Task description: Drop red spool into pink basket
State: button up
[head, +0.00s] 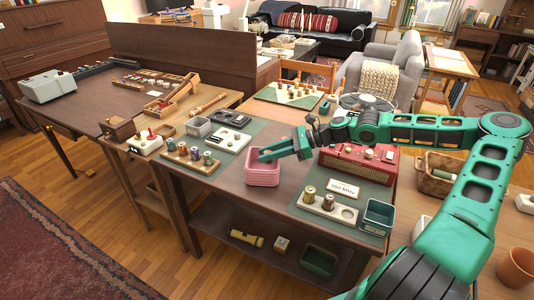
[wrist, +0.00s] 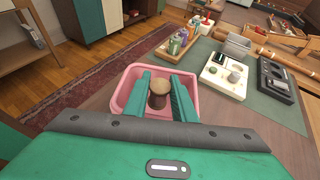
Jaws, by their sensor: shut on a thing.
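The pink basket (head: 263,176) stands on the dark table, and its rim also shows in the wrist view (wrist: 119,97). My gripper (head: 268,155) is over the basket's opening. In the wrist view its two green fingers (wrist: 161,92) are shut on a spool (wrist: 159,92) with a tan round top and a dark reddish-brown side. The spool is upright between the fingers, above or inside the basket opening; its exact height is hard to tell. In the head view the spool is hidden by my gripper.
Left of the basket are a wooden rack of spools (head: 191,158), a white tray (head: 228,139) and a grey bin (head: 198,126). A red radio (head: 357,165) stands to the right. Nearer are a spool holder (head: 327,206) and a teal bin (head: 378,215).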

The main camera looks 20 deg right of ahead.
jog(key=o, duration=1.1)
jog(key=v, duration=1)
jog(key=shift+d, duration=0.35)
jog(key=shift+r, duration=0.1)
